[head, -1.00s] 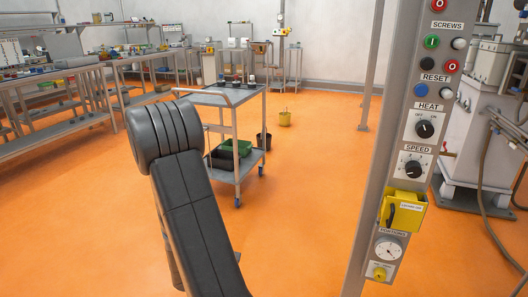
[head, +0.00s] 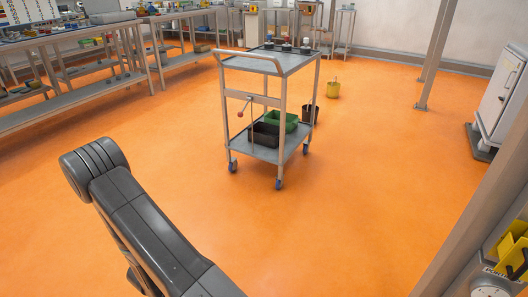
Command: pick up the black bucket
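A black bucket (head: 311,115) stands upright on the orange floor, just behind the right side of a grey wheeled cart. The cart's right legs stand close in front of it. My arm shows at the lower left of the head view, well short of the cart and the bucket. My gripper is not in view.
The cart (head: 266,62) carries small dark items on top, and a black bin (head: 263,136) and a green bin (head: 284,121) on its lower shelf. A yellow bucket (head: 333,88) stands behind. Workbenches (head: 85,94) line the left. A post (head: 478,225) rises at right. Open floor lies between.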

